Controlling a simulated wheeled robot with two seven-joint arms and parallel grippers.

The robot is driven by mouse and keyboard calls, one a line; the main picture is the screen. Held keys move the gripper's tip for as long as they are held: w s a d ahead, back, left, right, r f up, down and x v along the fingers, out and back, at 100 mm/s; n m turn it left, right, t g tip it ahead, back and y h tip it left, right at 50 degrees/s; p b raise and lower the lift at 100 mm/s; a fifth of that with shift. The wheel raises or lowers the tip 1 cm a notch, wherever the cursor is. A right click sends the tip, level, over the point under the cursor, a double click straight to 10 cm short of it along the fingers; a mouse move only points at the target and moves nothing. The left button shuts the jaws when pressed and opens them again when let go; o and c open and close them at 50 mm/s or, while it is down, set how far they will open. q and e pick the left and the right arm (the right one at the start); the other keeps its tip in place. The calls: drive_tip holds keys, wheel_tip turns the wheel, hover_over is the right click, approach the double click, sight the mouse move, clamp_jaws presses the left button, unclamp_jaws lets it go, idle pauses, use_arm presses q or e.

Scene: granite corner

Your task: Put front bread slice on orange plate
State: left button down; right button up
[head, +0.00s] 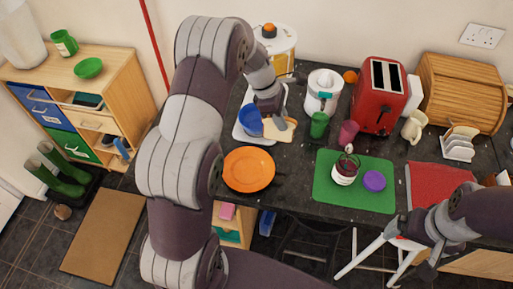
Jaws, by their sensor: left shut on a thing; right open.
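My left gripper (276,115) is shut at a tan bread slice (282,134), above the dark worktop beside a white tray (243,137). The gripper partly covers the slice; I cannot tell whether the slice still touches the surface. The orange plate (249,170) lies flat and empty on the worktop, nearer and to the left of the slice. A second bread slice is not clearly seen. My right gripper (426,249) is open and empty at the lower right, in front of the worktop.
A blue bowl (250,121) stands by the white tray. A green cup (319,124), a magenta cup (348,133) and a red toaster (380,95) stand to the right.

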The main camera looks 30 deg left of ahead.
use_arm(q)
drive_tip(key=s+a+f+p, duration=0.1)
drive_tip(key=s+a+f, duration=0.1)
drive_tip(key=s+f, duration=0.1)
drive_tip(key=s+a+f+p, duration=0.1)
drive_tip(key=s+a+f, duration=0.1)
drive_tip(key=s+f, duration=0.1)
drive_tip(key=s+a+f+p, duration=0.1)
drive_tip(key=s+a+f, duration=0.1)
drive_tip(key=f, duration=0.1)
drive_tip(key=shift+s, duration=0.55)
drive_tip(key=shift+f, duration=0.3)
drive_tip(key=c, duration=1.1)
unclamp_jaws()
drive_tip(key=shift+r, duration=0.1)
use_arm(e)
drive_tip(key=r, duration=0.2)
drive_tip(key=s+r, duration=0.1)
drive_tip(key=r, duration=0.1)
drive_tip(key=shift+s+r, duration=0.1)
drive_tip(key=shift+s, duration=0.1)
